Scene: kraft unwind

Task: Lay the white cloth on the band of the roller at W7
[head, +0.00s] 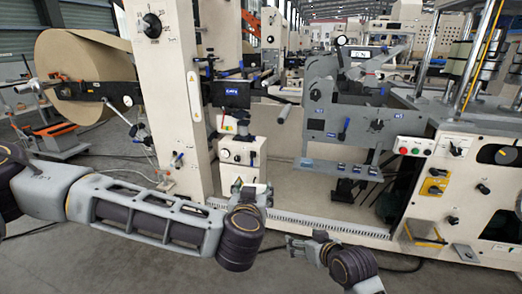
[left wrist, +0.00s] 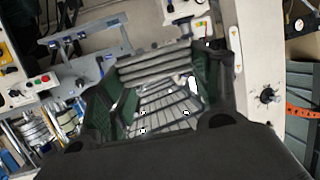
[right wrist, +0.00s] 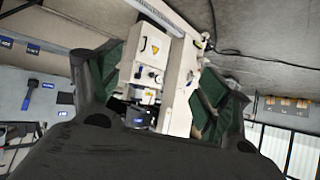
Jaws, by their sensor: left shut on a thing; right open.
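My left gripper (head: 250,190) points up in front of the cream machine post in the head view. My right gripper (head: 298,246) is low in front of the machine's base rail, pointing left. The right wrist view shows its fingers (right wrist: 165,90) wide apart with nothing held; a cream machine part shows beyond them. Small blue tags are on the machine, but I cannot read which marks W7, nor single out its roller.
A big kraft paper roll (head: 85,70) hangs at the left. A cream post (head: 175,100) and a grey-blue side frame (head: 340,120) stand ahead. A control panel (head: 415,147) with buttons is at the right. Open floor (head: 150,265) lies in front of the machine.

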